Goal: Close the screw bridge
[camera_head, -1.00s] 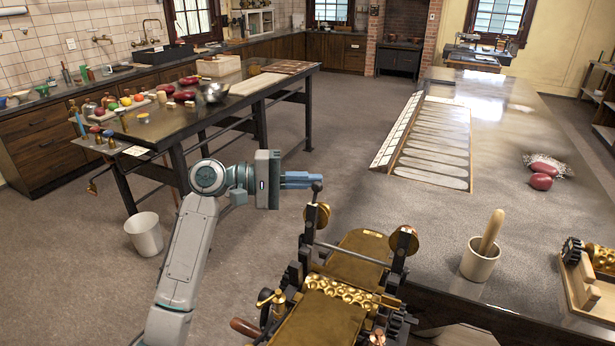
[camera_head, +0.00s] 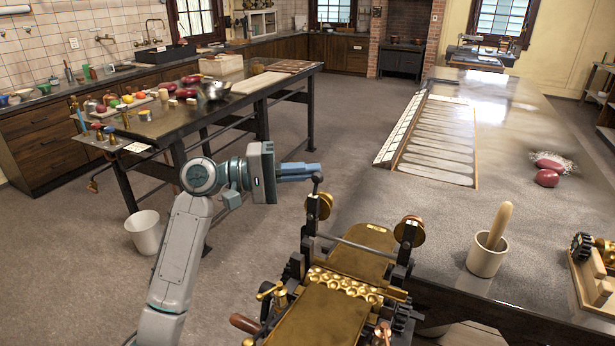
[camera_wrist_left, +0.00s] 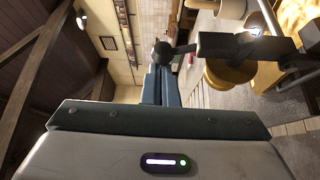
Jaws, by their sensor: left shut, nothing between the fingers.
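The drop roller (camera_head: 340,300) stands at bottom centre with brass plates and a honeycomb-patterned brass roller. On its far end are two dark uprights with brass knobs, which look like the screw bridge (camera_head: 318,205); a thin bar runs between them. The left upright ends in a dark ball (camera_head: 317,178). My left gripper (camera_head: 316,172) is shut and empty, its blue fingertips at this ball; I cannot tell if they touch. In the left wrist view the ball (camera_wrist_left: 162,50) sits just beyond the blue fingers, with a dark arm (camera_wrist_left: 232,45) running right. My right gripper is out of view.
A stone worktop (camera_head: 450,220) lies right of the machine, with a mortar and pestle (camera_head: 486,258), two red lumps (camera_head: 547,176) and a wooden-framed brass roller (camera_head: 597,265). A dark table (camera_head: 200,115) stands back left, a white bin (camera_head: 145,233) beside it. Floor between is clear.

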